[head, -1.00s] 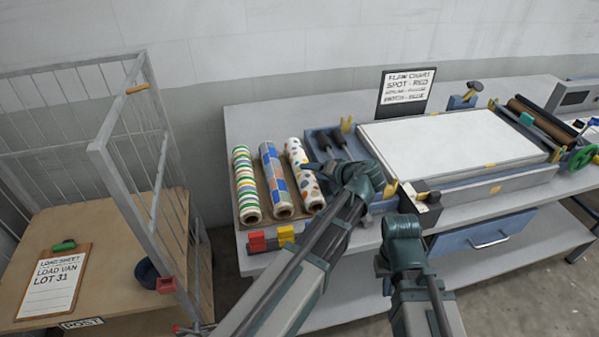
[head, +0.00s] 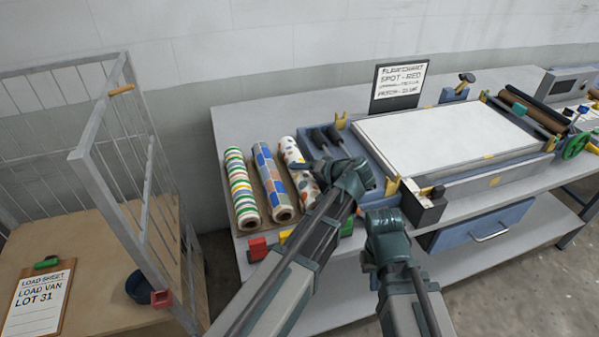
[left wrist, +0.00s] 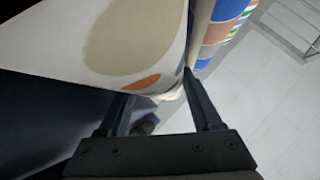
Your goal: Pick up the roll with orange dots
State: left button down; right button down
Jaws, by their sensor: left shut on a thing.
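The roll with orange dots (head: 291,153) is white with orange, tan and grey dots. It is the rightmost of three rolls lying side by side on the bench. My left gripper (head: 308,169) is at this roll and shut on it; my arm hides its near end. In the left wrist view the roll (left wrist: 120,45) fills the upper left, showing a large tan dot and an orange one. The gripper's two fingers (left wrist: 165,108) stand at its edge. My right arm's wrist shows beside the left arm, but its gripper does not show.
A patterned blue and orange roll (head: 272,180) lies close left of the dotted one, then a green-striped roll (head: 240,185). A blue tray (head: 367,160) and the white press bed (head: 445,135) are to the right. A wire cage cart (head: 110,150) stands left.

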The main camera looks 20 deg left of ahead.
dwell(0.3)
pick_arm(q)
notch_tip(320, 180, up, 10)
jog(key=p, duration=1)
